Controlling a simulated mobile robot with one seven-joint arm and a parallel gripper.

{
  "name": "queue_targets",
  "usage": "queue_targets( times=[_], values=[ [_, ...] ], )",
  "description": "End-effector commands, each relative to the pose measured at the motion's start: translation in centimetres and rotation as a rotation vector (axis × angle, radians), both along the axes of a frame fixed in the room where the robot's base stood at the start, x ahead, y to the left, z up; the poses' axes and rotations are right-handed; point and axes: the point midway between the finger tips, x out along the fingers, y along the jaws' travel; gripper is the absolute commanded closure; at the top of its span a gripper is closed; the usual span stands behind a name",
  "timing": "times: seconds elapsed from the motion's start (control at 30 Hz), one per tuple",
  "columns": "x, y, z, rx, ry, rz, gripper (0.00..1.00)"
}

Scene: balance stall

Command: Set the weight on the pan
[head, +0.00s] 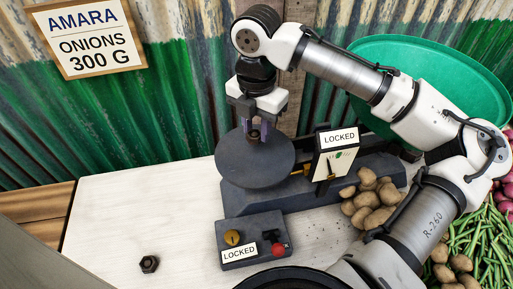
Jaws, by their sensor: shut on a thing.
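The pan (240,174) is a dark grey round plate on the scale. My gripper (254,136) points straight down over the pan's far half. It is shut on a small dark brown weight (254,135), which is partly hidden between the fingers. I cannot tell whether the weight touches the pan. A similar dark hexagonal weight (149,264) with a hole or recess in its top lies on the white tabletop at front left.
The scale's dial (340,160) and the control box (252,241) with yellow and red knobs both bear LOCKED signs. Potatoes (366,200) lie at the right. A sign (88,38) reads AMARA, ONIONS 300 G. The tabletop (130,215) left of the pan is clear.

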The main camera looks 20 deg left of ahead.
Motion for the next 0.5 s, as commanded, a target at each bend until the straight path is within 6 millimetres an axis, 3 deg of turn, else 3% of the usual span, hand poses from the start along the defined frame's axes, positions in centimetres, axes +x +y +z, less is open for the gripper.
queue_targets(
  times=[0.17, 0.5],
  values=[
    [0.0, 0.0, -0.8, -0.001, -0.001, 0.000, 0.95],
    [0.0, -0.1, -4.6, -0.002, -0.001, -0.002, 0.95]
  ],
)
